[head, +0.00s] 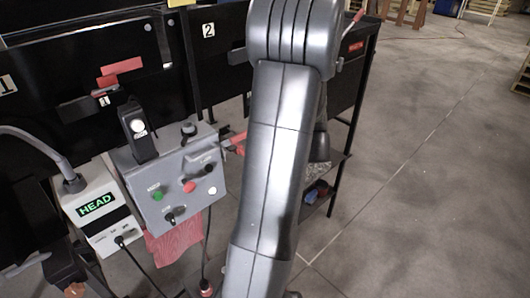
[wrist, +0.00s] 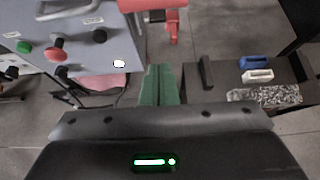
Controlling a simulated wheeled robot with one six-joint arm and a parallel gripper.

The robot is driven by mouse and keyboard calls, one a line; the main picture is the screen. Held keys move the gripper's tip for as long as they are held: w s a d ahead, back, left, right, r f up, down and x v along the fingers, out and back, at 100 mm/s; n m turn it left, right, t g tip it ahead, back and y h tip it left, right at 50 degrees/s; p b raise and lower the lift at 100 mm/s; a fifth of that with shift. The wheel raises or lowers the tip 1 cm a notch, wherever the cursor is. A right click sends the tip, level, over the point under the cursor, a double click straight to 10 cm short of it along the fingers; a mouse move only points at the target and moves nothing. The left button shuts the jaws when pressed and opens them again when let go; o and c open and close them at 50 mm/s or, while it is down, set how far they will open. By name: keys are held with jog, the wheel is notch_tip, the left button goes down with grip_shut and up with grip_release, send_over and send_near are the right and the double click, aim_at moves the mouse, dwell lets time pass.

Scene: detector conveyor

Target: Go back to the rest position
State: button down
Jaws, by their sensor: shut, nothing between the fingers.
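My gripper (wrist: 158,86) shows in the wrist view as green fingers together, with nothing between them. It points over the floor, between the grey control box (wrist: 75,36) on the left and a dark shelf (wrist: 215,90) on the right. In the head view my grey arm fills the middle and hides the gripper. The control box (head: 172,215) there is left of my arm, with green, red, black and white controls.
A white box labelled HEAD (head: 98,208) stands left of the control box. A red cloth (head: 175,241) hangs below it. Blue and white items (wrist: 256,68) lie on the shelf. Black panels numbered 1 and 2 line the back. Open concrete floor (head: 430,180) lies to the right.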

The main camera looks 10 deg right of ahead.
jog(key=w+a+f+t+y+b, duration=0.2)
jog(key=w+a+f+t+b, duration=0.1)
jog(key=f+b, duration=0.4)
jog(key=w+a+b, duration=0.1)
jog(key=w+b, duration=0.1)
jog(key=shift+w, duration=0.4)
dwell(0.5)
jog(key=shift+a+r, duration=0.1)
jog(key=shift+r, duration=0.15)
dwell(0.4)
